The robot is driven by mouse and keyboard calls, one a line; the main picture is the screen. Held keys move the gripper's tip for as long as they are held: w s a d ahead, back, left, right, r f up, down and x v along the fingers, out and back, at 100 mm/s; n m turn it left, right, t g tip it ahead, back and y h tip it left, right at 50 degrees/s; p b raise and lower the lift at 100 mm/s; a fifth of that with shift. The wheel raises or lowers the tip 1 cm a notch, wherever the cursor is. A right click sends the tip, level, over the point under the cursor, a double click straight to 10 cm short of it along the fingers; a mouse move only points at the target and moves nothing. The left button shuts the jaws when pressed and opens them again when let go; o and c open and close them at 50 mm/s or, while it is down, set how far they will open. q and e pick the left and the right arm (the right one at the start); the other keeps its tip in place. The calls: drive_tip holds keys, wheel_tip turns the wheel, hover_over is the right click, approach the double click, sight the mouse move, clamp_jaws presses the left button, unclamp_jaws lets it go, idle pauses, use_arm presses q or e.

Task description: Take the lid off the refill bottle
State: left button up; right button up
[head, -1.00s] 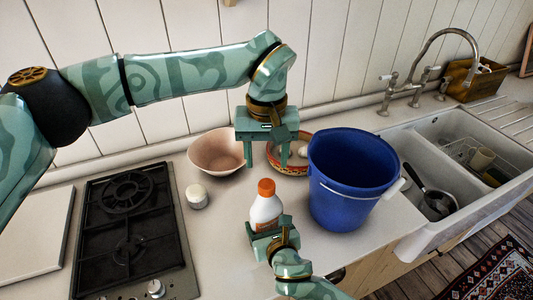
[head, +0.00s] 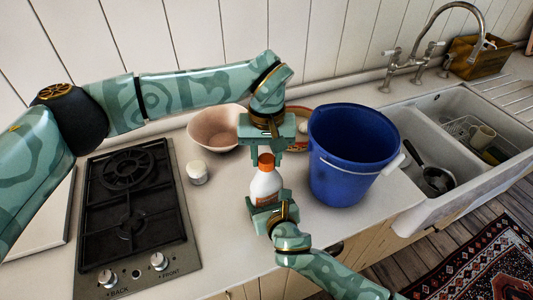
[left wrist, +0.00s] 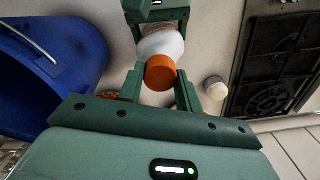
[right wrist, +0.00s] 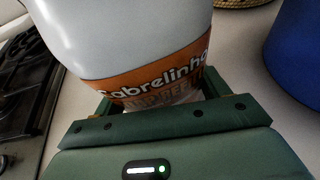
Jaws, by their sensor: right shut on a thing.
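The refill bottle (head: 266,186) is white with an orange label and stands upright on the worktop. Its orange lid (head: 266,161) is on top and also shows in the left wrist view (left wrist: 161,73). My right gripper (head: 266,203) is shut on the bottle's lower body, across the label (right wrist: 150,84) in the right wrist view. My left gripper (head: 267,149) is just above the lid, pointing down. In the left wrist view its fingers (left wrist: 159,88) are apart, one on each side of the lid. Whether they touch it I cannot tell.
A blue bucket (head: 343,174) stands close to the right of the bottle. A black hob (head: 131,218) is at left, a sink (head: 415,160) at right.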

use_arm(q)
drive_tip(key=n, duration=0.4)
drive_tip(key=shift+n, duration=0.4)
drive_tip(key=n, duration=1.8)
drive_tip(key=shift+s, duration=0.1)
drive_tip(key=n, duration=0.6)
drive_tip(key=shift+r, duration=0.1)
drive_tip(key=n, duration=0.6)
drive_tip(key=shift+n, duration=0.4)
drive_tip(key=n, duration=1.2)
drive_tip(key=shift+n, duration=0.3)
drive_tip(key=n, duration=0.5)
drive_tip(key=shift+n, duration=0.4)
drive_tip(key=shift+r, duration=0.2)
